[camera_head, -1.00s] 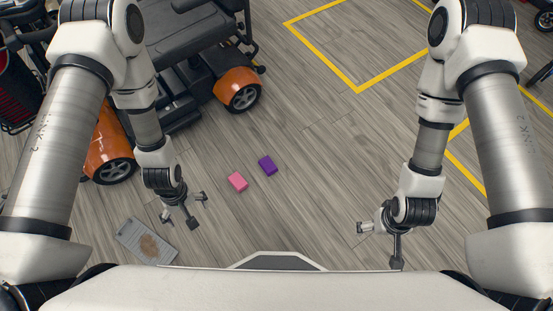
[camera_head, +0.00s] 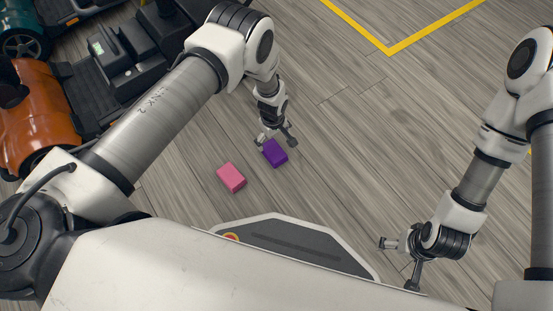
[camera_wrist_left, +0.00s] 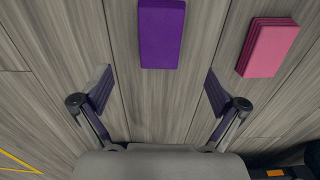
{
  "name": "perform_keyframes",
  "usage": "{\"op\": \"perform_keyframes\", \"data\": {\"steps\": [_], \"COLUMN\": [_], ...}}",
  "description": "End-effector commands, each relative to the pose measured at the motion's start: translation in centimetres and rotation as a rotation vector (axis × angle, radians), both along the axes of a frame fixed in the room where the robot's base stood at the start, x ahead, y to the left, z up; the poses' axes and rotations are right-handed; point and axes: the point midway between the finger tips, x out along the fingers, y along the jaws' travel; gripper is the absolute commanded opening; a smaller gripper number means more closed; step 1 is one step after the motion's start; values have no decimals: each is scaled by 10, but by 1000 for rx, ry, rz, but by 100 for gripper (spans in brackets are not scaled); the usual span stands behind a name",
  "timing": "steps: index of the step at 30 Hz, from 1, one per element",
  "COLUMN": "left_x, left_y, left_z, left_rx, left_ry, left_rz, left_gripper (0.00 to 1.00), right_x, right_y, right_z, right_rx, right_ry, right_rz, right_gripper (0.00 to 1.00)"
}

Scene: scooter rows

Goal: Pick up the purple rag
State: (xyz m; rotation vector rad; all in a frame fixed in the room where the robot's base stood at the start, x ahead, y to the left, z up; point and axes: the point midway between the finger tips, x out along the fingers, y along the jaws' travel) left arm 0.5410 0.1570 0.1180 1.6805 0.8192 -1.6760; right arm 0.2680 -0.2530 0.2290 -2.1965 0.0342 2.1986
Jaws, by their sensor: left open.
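The purple rag (camera_head: 275,153) is a small folded block lying on the wood-look floor. In the left wrist view the purple rag (camera_wrist_left: 161,34) lies at the top, centred between and beyond the fingertips. My left gripper (camera_head: 276,139) is open and empty beside the rag, its fingers apart; they also frame the left wrist view (camera_wrist_left: 158,92). No contact with the rag shows. My right gripper (camera_head: 400,262) hangs at the lower right, away from the rag; its fingers look spread.
A pink folded rag (camera_head: 231,177) lies close to the purple one, and also shows in the left wrist view (camera_wrist_left: 268,48). An orange scooter (camera_head: 38,115) stands at the left. Yellow floor lines (camera_head: 390,50) cross the top. The floor between is clear.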

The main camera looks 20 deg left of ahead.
Motion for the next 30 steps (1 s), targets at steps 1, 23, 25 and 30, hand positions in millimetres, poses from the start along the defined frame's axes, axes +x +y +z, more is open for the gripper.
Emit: {"op": "perform_keyframes", "data": {"steps": [1, 23, 25, 30], "left_x": [-1, -5, -5, -6], "left_y": [0, -7, -6, -6], "left_z": [-9, -77, -77, -77], "left_rx": [0, 0, 0, 0], "left_ry": [1, 1, 2, 2], "left_rz": [0, 0, 0, 0], "left_gripper": [97, 93, 69, 38], "right_x": [1, 3, 3, 3], "right_y": [0, -1, -1, -1], "right_z": [-6, -48, -48, -48], "right_rx": [0, -1, -1, -1], "right_ry": [-1, -8, -7, -7], "right_rz": [0, -9, -9, -9], "right_gripper": [92, 92, 92, 92]}}
